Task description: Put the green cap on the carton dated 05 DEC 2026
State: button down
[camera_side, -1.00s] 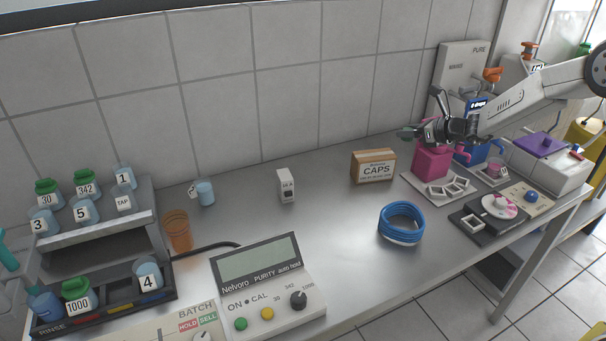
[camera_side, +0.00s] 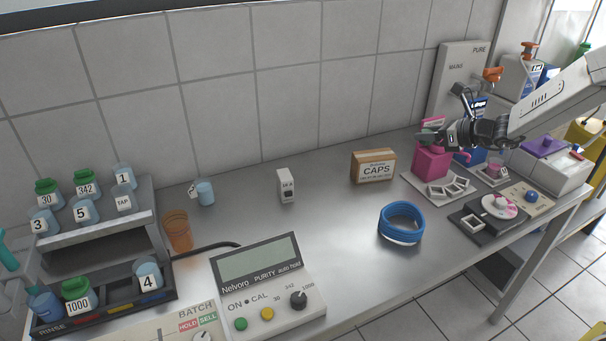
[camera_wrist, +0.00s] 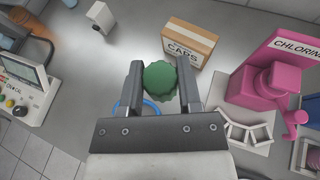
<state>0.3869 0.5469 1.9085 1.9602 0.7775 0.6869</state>
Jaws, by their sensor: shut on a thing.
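My gripper (camera_wrist: 161,85) is shut on a ridged green cap (camera_wrist: 160,79), seen between the two fingers in the wrist view. In the side view my gripper (camera_side: 430,137) is raised in front of the pink pump unit (camera_side: 432,163) at the right of the bench. No date 05 DEC 2026 can be read in either view, so I cannot tell which thing is the dated carton. A cardboard box marked CAPS (camera_side: 373,167) stands mid-bench and also shows beyond the cap in the wrist view (camera_wrist: 188,45); its small print is unreadable.
A coil of blue tubing (camera_side: 401,223) lies in front of the CAPS box. A small white box (camera_side: 286,186) stands left of it. A black stand with a disc (camera_side: 490,212) is at the right front. The purity meter (camera_side: 266,289) and bottle rack (camera_side: 100,230) are left.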

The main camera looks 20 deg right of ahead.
jog(key=shift+r, duration=0.15)
dwell(0.3)
jog(key=shift+w, duration=0.15)
jog(key=shift+w+d+f, duration=0.1)
jog(key=shift+w+f, duration=0.25)
jog(key=shift+w, duration=0.2)
jog(key=w+d+f, duration=0.1)
jog(key=w+f, duration=0.3)
jog(key=w, duration=0.4)
send_over(389, 157)
jog(key=shift+s+f, duration=0.15)
jog(key=shift+f, duration=1.05)
jog(key=shift+s+f, duration=0.1)
jog(key=shift+f, duration=1.05)
jog(key=shift+w+f, duration=0.25)
jog(key=shift+f, duration=1.6)
jog(key=shift+f, duration=0.1)
